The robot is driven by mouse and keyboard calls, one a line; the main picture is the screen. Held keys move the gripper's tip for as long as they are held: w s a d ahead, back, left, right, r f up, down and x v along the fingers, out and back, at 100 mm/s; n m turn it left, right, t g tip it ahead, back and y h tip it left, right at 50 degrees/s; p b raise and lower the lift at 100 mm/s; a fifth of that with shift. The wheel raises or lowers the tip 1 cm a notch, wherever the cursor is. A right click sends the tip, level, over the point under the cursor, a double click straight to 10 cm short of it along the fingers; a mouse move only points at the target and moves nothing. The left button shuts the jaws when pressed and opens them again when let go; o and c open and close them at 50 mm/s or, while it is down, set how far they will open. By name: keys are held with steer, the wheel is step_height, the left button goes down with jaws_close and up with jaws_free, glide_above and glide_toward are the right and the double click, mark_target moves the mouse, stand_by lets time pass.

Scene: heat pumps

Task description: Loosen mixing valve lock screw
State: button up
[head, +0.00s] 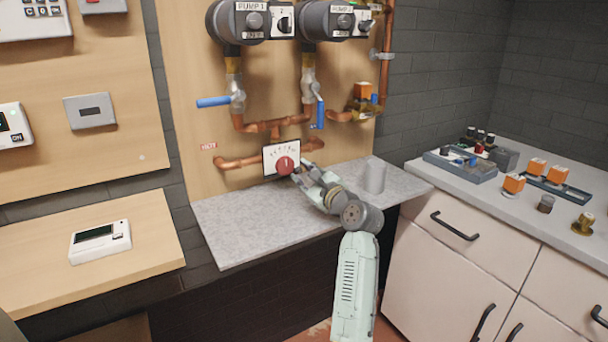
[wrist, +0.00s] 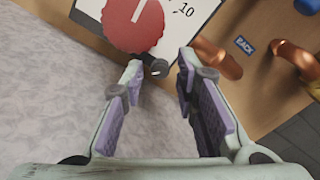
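The mixing valve has a white scale plate (head: 270,152) and a red round knob (head: 285,166) on the pipework above the grey shelf. In the wrist view the red knob (wrist: 133,22) is at the top, with a white pointer line. A small dark lock screw (wrist: 158,69) sticks out below the knob. My gripper (wrist: 160,72) is open, with its fingertips on either side of the screw. The left fingertip looks close to the screw; I cannot tell whether it touches. In the head view my gripper (head: 300,172) is just below and right of the knob, and the screw is hidden.
Copper pipes (head: 238,162) run around the valve, with blue-handled valves (head: 214,101) and two pumps above. A grey cylinder (head: 374,175) stands on the grey shelf (head: 245,225), right of my arm. The right counter holds trays (head: 558,187) and small parts. The shelf's left part is clear.

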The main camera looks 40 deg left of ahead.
jaws_close()
steer(key=n, duration=0.4)
steer(key=shift+n, duration=0.3)
steer(key=shift+o, duration=1.4)
jaws_free()
steer(key=v, duration=1.2)
